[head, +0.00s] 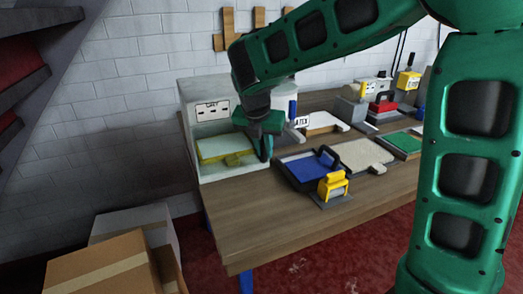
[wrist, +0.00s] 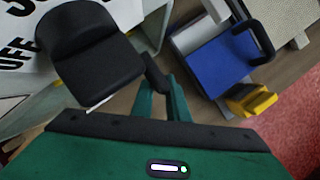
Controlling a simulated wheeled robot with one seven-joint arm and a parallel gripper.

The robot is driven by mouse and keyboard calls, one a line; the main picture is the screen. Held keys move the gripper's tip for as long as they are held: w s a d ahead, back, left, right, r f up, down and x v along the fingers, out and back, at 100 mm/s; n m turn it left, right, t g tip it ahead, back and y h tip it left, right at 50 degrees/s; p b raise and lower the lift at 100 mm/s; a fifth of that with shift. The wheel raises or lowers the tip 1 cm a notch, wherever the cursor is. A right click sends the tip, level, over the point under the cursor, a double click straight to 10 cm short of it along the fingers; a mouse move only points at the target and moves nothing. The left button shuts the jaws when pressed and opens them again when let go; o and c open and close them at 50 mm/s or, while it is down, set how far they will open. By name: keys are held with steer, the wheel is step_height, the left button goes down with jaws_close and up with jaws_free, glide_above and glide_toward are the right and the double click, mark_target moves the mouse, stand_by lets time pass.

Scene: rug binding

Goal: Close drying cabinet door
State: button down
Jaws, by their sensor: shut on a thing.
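The drying cabinet (head: 185,105) is a pale box at the back left of the workbench, with a dark-lettered label on its upper front. Its front shows a pale opening with a yellow-green slab (head: 222,149) inside. My gripper (head: 267,151) is at the right side of this front, fingers pointing down. The gripper is shut on a part of the cabinet door; the gripped part is mostly hidden. I cannot tell the exact door angle.
A blue pad in a tray (head: 308,167), a yellow clamp-like tool (head: 333,186) and a beige mat (head: 362,154) lie on the workbench (head: 265,208) right of the cabinet. Cardboard boxes (head: 100,268) stand on the floor at front left. The bench front is bare.

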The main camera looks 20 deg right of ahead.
steer(key=c, duration=1.7)
jaws_free()
steer(key=shift+w+d+r, duration=0.1)
steer(key=shift+w+d, duration=0.05)
steer(key=shift+w, duration=0.25)
steer(key=shift+s, duration=0.1)
steer(key=shift+s, duration=0.1)
steer(key=shift+r, duration=0.1)
steer(key=v, duration=1)
steer(key=shift+r, duration=0.1)
